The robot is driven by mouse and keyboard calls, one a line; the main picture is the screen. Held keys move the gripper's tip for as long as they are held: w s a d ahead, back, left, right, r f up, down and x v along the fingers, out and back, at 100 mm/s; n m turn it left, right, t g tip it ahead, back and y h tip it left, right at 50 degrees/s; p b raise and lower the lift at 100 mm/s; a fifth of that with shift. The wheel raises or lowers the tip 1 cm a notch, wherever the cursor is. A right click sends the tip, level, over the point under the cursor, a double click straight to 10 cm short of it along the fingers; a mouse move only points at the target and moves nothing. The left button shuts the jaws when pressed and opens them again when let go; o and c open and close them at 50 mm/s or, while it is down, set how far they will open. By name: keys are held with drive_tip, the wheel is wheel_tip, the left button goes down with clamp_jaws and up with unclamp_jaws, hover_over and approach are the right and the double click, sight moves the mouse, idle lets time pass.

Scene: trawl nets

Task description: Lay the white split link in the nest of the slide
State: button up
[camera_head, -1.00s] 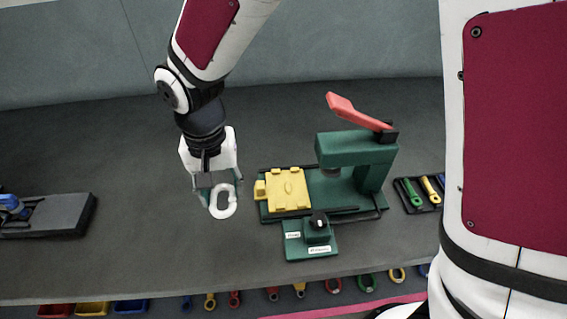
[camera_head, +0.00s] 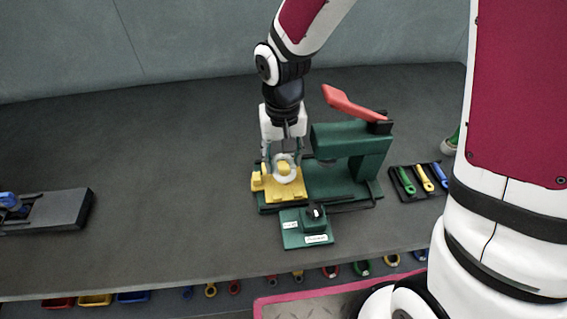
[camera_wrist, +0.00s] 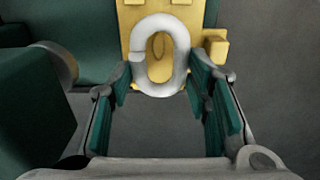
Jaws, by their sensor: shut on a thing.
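The white split link (camera_head: 286,170) is an oval ring held upright between the fingertips of my gripper (camera_head: 283,158). In the wrist view the link (camera_wrist: 142,62) stands between the green finger pads (camera_wrist: 160,85), in front of the yellow slide. The slide (camera_head: 290,197) is a yellow plate with a knob on its left side, lying on the green press base; it also shows in the wrist view (camera_wrist: 183,14). The link is over the slide; I cannot tell whether it touches it. An oval nest (camera_wrist: 158,46) shows on the slide through the link's opening.
The green press (camera_head: 350,150) with a red lever (camera_head: 352,104) stands just right of my gripper. A green block with a black knob (camera_head: 307,226) sits in front. A tray of coloured handles (camera_head: 418,179) lies at right, a dark fixture (camera_head: 50,210) at left. The table between is clear.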

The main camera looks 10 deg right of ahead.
sight(284, 174)
drive_tip(key=shift+d+f, duration=0.1)
drive_tip(key=shift+f, duration=1.65)
drive_tip(key=o, duration=1.5)
drive_tip(key=shift+f, duration=0.15)
wheel_tip(284, 174, up, 12)
drive_tip(key=shift+r, duration=0.2)
